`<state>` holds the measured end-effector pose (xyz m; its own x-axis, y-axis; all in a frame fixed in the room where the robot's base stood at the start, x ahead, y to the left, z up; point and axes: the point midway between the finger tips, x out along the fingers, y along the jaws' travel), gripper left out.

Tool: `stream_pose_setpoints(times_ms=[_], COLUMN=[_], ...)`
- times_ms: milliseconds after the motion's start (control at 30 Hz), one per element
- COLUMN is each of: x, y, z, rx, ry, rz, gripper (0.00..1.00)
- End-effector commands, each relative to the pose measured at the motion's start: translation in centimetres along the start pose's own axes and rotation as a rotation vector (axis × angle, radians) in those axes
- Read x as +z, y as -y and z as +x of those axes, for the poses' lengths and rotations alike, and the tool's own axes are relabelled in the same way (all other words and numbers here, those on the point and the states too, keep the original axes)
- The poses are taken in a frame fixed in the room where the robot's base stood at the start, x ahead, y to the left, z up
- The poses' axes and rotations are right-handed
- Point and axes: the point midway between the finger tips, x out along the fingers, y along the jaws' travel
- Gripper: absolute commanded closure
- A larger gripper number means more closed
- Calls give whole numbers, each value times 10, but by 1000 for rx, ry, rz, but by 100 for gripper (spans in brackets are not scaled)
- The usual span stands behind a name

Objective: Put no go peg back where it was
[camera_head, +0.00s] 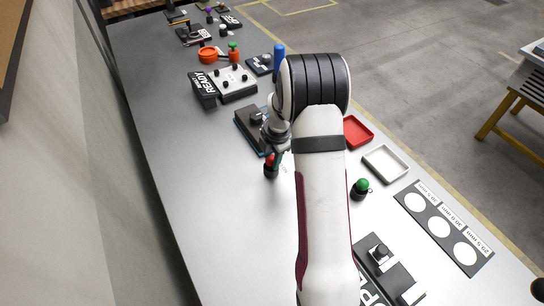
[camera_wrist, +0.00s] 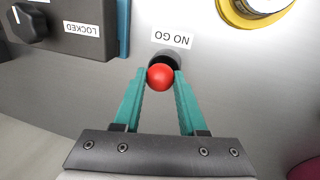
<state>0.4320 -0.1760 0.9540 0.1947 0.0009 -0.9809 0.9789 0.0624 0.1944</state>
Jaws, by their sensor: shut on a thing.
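The no go peg has a red ball top (camera_wrist: 160,77) and a dark round base (camera_wrist: 166,57). My gripper (camera_wrist: 161,74) is shut on the red ball, one teal finger on each side. In the head view the peg's dark base (camera_head: 271,172) is below my gripper (camera_head: 273,155), upright over the grey table. I cannot tell whether the base touches the table. A white NO GO label (camera_wrist: 171,38) lies on the table just beyond the peg in the wrist view.
A dark block with a knob and LOCKED label (camera_wrist: 55,30) is close by at left in the wrist view. A yellow ring (camera_wrist: 255,12) is at upper right. In the head view, a green-topped peg (camera_head: 362,186), red tray (camera_head: 356,131) and white tray (camera_head: 386,163) stand to the right.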

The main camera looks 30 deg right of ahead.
Motion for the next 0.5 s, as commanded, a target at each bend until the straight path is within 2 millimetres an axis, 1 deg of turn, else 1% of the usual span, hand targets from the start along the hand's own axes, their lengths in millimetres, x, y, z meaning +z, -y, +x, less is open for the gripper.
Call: stream_pose_setpoints(times_ms=[67,100,167,200,267,500], x=[0,0,0,0,0,0], y=[0,1,1,1,1,1], z=[2,3,2,2,2,2], rx=[0,0,0,0,0,0], ry=[0,0,0,0,0,0], rz=[0,0,0,0,0,0], gripper=[100,57,47,39,29,29])
